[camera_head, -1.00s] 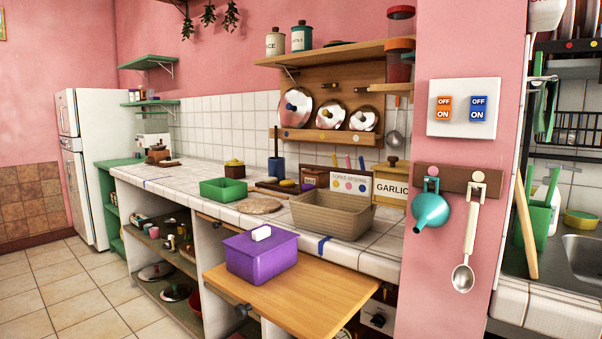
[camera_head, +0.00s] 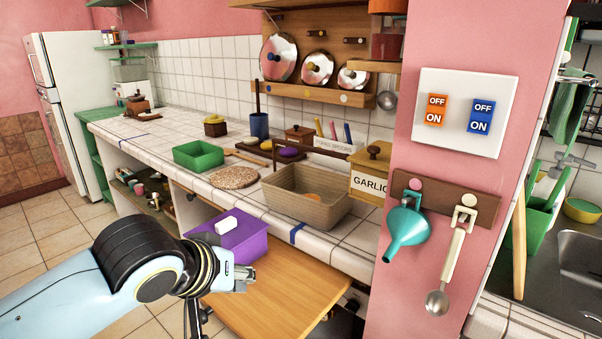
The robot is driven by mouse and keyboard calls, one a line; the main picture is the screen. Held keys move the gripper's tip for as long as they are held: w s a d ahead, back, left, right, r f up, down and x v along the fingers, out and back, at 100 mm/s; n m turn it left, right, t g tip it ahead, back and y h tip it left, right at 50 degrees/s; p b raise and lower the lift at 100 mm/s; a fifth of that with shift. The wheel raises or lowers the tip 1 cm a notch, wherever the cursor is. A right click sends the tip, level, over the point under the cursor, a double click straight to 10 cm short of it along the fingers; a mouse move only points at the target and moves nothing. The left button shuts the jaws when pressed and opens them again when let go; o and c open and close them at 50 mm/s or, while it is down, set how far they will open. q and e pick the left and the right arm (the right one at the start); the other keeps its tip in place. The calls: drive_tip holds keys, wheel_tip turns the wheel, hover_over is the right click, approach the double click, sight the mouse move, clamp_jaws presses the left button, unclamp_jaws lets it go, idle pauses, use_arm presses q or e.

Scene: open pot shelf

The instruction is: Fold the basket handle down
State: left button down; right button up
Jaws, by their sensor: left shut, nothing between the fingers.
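The tan woven basket (camera_head: 300,209) stands on the white tiled counter, just left of the pink pillar. My left gripper (camera_head: 243,279) is shut and empty. In the picture it is in front of the purple box, over the wooden pull-out board and below and left of the basket, apart from it. My right gripper is out of view.
The purple box (camera_head: 245,243) with a white lid knob sits on the wooden board (camera_head: 275,300). A green tray (camera_head: 199,155) and a round mat (camera_head: 234,177) lie left of the basket. The garlic box (camera_head: 369,177) stands close behind its right side.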

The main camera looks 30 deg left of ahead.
use_arm(q)
drive_tip(key=w+a+r+n+t+h, duration=0.1)
drive_tip(key=w+a+r+n+t, duration=0.4)
drive_tip(key=w, duration=0.3)
drive_tip(key=w+a+r+n+t+h, duration=0.1)
drive_tip(key=w+a+r+n+t, duration=0.25)
drive_tip(key=w+r+n, duration=0.4)
drive_tip(key=w+f+b, duration=0.1)
drive_tip(key=w+b, duration=0.2)
drive_tip(key=w, duration=0.4)
drive_tip(key=w+f+m+b, duration=0.1)
drive_tip(key=w+f+b, duration=0.1)
drive_tip(key=w, duration=0.5)
drive_tip(key=shift+w+a+f+b, duration=0.2)
drive_tip(key=shift+w+b, duration=0.2)
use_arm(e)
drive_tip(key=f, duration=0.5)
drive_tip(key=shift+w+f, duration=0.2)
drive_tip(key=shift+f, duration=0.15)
use_arm(q)
drive_tip(key=shift+g, duration=0.25)
